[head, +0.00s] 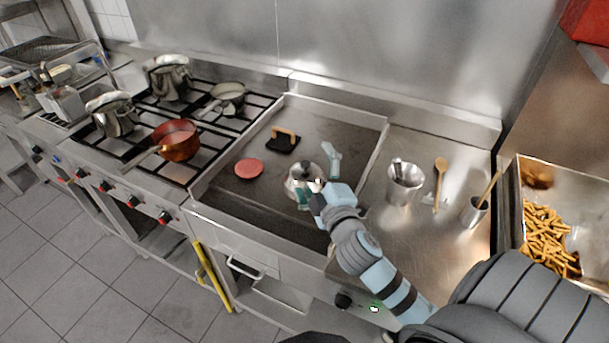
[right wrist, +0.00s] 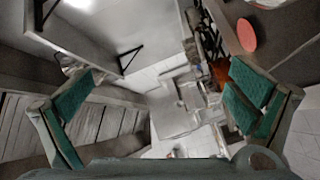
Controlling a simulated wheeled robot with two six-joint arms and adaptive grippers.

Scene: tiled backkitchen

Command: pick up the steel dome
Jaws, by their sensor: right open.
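The steel dome (head: 297,173) is a small shiny rounded cover with a dark knob on top. It sits on the flat griddle (head: 225,197), right of the pink patty. My right gripper (head: 317,171) is open at the dome, with one finger at its far right and the other in front of its near side. The fingers partly cover the dome, and I cannot tell whether they touch it. In the right wrist view the green-padded fingers (right wrist: 165,100) are wide apart. I cannot clearly make out the dome there. My left gripper is not in view.
A pink patty (head: 249,168) and a black press (head: 283,142) with a wooden handle lie on the griddle. A copper pan (head: 177,141) and steel pots stand on the burners at left. Steel cups (head: 404,184) and a wooden spoon (head: 440,178) are at right, beside a fries bin (head: 575,197).

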